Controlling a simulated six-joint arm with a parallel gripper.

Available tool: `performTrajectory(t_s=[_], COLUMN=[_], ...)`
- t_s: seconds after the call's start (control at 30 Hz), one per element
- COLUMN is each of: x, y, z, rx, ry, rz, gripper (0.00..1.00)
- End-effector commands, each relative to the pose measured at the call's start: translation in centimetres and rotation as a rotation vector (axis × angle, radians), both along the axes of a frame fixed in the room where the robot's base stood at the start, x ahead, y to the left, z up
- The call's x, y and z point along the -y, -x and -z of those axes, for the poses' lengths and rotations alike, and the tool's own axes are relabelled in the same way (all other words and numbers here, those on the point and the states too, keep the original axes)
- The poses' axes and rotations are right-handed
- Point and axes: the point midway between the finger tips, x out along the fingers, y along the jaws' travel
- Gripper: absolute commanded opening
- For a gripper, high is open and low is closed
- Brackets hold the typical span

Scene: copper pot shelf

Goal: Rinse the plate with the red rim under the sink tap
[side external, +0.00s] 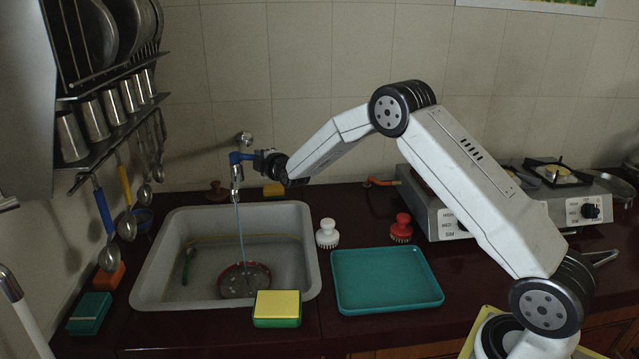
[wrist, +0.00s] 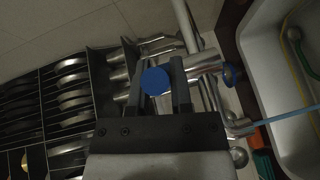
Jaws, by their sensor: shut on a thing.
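The plate with the red rim (side external: 244,281) lies in the sink (side external: 302,262), partly hidden by the yellow-green sponge in the side external view. A thin stream of water (side external: 241,225) falls from the tap (side external: 237,174) onto the plate. My gripper (side external: 256,158) is up at the tap, shut on its blue handle (side external: 238,156). In the wrist view, the round blue end of the handle (wrist: 155,82) sits between my two fingers (wrist: 165,88). The wrist view also shows the stream (wrist: 287,115) running over the sink (wrist: 257,35); the plate is out of that view.
A yellow-green sponge (side external: 277,309) stands at the sink's front edge. A white brush (side external: 328,236), a red brush (side external: 401,229) and an empty teal tray (side external: 386,281) are right of the sink. A stove (side external: 448,217) stands farther right. A rack with cups and ladles (side external: 117,108) hangs left.

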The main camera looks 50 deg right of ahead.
Motion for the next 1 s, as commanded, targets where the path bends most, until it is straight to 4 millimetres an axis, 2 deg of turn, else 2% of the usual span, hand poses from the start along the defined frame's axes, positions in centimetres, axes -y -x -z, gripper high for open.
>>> performTrajectory(t_s=[0.6, 0.63, 0.73, 1.0], x=[-0.32, -0.32, -0.31, -0.35], y=[0.19, 0.19, 0.2, 0.23], z=[-0.25, -0.25, -0.21, -0.06], rx=[0.003, 0.003, 0.002, -0.001], ry=[0.001, 0.001, 0.001, 0.0], rz=[0.063, 0.063, 0.062, 0.062], gripper=[0.0, 0.29, 0.61, 0.61])
